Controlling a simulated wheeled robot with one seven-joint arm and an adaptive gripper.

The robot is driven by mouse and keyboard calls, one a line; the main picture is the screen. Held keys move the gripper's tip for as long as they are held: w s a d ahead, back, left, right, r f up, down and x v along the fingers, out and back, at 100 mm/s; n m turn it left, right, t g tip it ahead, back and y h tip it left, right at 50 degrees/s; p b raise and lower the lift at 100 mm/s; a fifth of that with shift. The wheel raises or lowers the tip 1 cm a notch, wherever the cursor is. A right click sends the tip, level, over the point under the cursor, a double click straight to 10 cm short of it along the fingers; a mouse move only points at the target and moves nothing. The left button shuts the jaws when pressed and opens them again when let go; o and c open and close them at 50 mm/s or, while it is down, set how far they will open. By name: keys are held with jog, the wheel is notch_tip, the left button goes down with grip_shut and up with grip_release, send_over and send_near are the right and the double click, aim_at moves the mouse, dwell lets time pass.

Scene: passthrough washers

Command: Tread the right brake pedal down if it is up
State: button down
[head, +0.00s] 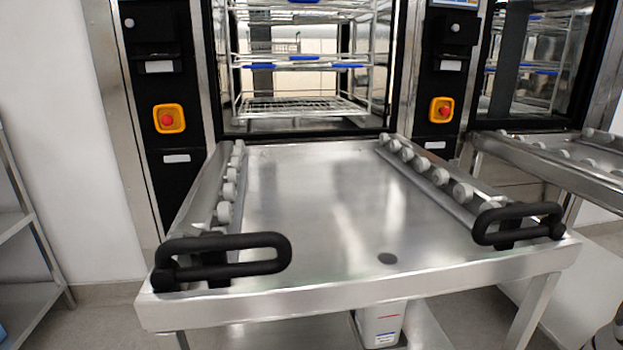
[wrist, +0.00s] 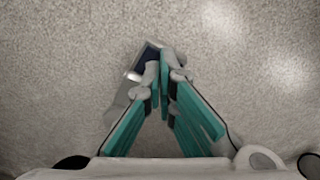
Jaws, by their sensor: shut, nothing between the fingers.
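My gripper (wrist: 160,72) shows in the wrist view with its teal fingers shut and nothing between them. It points down toward a speckled grey floor. A grey metallic piece with a dark patch (wrist: 146,56) lies right at and behind the fingertips, partly covered by the left finger. It may be the brake pedal, but I cannot tell, nor whether it is up or down or touched. In the head view the steel trolley (head: 320,225) stands in front of the washer; its wheels and pedals are out of sight, and my gripper does not show.
The trolley has a left black handle (head: 225,257), a right black handle (head: 518,225) and rows of grey rollers. A white canister (head: 381,324) stands under it. A second trolley (head: 560,160) is at the right, a steel rack (head: 28,225) at the left.

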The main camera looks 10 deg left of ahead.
jog(key=shift+f+b, duration=1.1)
jog(key=shift+f, duration=0.3)
jog(key=shift+r, duration=0.1)
notch_tip(320, 180, up, 8)
jog(key=p, duration=0.5)
